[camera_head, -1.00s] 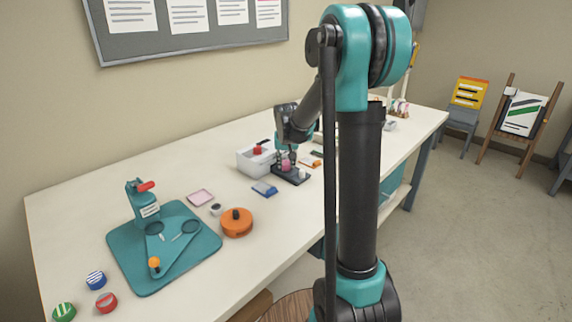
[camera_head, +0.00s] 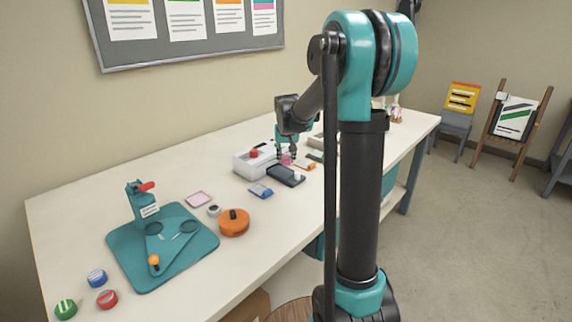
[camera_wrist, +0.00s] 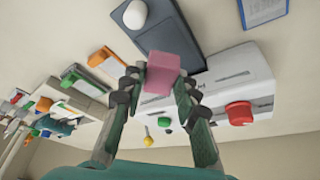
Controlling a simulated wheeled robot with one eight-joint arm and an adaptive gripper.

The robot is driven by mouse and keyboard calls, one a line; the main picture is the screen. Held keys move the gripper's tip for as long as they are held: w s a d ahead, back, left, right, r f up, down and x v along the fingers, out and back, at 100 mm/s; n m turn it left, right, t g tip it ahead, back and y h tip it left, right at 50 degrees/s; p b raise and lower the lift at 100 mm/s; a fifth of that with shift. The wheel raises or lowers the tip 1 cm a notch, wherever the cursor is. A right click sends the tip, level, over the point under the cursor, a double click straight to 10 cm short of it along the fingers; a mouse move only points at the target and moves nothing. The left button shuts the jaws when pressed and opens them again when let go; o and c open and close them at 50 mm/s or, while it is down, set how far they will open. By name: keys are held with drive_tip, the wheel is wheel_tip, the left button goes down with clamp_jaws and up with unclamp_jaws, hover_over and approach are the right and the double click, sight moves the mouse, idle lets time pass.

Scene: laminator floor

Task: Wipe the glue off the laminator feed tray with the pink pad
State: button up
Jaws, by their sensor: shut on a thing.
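My gripper (camera_head: 286,157) is shut on the pink pad (camera_wrist: 162,73), a small block between its fingertips. The pad also shows in the head view (camera_head: 286,160). A dark grey slab (camera_wrist: 172,32), which looks like the feed tray, lies beyond the pad in the wrist view. It shows in the head view (camera_head: 283,174) just in front of the gripper. A white rounded thing (camera_wrist: 135,14) sits on the slab; I cannot tell if it is glue. The white box with a red knob (camera_wrist: 238,112), apparently the laminator (camera_head: 243,165), is beside the slab. Contact between pad and slab cannot be told.
A blue-and-white item (camera_head: 261,191) lies left of the slab. Orange and green items (camera_wrist: 105,60) lie on the gripper's other side. An orange round container (camera_head: 234,222) and a teal press (camera_head: 165,245) stand nearer. The table's front edge (camera_head: 240,296) has clear room.

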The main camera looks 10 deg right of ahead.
drive_tip(key=shift+r, duration=1.65)
